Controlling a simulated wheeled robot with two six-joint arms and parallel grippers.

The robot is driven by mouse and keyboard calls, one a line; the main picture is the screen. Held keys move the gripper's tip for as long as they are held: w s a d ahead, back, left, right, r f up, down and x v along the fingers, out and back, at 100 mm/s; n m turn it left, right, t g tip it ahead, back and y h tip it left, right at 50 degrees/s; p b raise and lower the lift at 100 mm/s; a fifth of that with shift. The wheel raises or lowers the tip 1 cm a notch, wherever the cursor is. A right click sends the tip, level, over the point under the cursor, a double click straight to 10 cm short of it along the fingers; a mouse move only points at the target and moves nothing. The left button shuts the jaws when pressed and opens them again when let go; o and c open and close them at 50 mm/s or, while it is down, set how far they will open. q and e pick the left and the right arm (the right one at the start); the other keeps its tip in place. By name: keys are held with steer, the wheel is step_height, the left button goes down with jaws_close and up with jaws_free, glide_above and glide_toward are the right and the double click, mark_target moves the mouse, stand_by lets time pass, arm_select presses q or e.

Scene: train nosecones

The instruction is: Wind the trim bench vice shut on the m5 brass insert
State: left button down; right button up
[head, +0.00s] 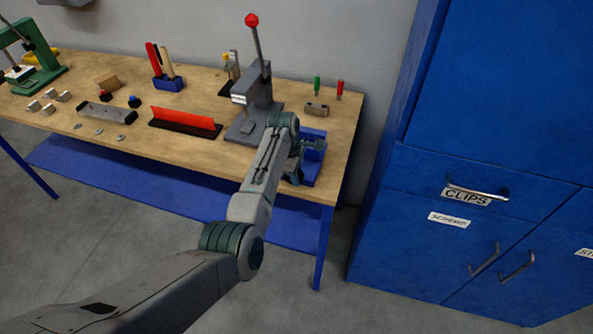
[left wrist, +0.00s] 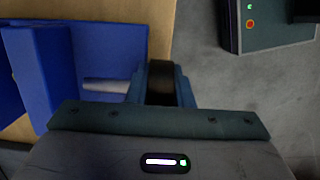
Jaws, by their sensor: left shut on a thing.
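The blue trim bench vice (head: 314,155) stands at the right front corner of the bench. In the left wrist view its blue body (left wrist: 95,50) fills the left side, and a pale screw rod (left wrist: 103,86) runs towards my gripper. My left gripper (head: 292,172) reaches down beside the vice. It is shut on a dark piece at the end of the rod (left wrist: 162,86), seemingly the vice's handle. I cannot make out the m5 brass insert in either view. The vice jaws are too small or hidden to judge their gap. My right gripper is not in view.
A grey arbor press (head: 250,110) with a red-knobbed lever stands left of the vice. A red strip on a black base (head: 186,122) lies further left. A blue cabinet (head: 465,200) with drawers stands right of the bench, across a gap.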

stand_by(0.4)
arm_select(q)
steer(key=c, duration=1.3)
jaws_free()
steer(key=r+b, duration=0.1)
steer(key=r, duration=0.2)
steer(key=a+r+b, duration=0.1)
steer(key=r, duration=0.2)
steer(key=r+b, duration=0.1)
steer(key=r, duration=0.3)
steer(key=shift+w+a, duration=0.15)
steer(key=shift+w, duration=0.15)
steer(key=shift+r, duration=0.35)
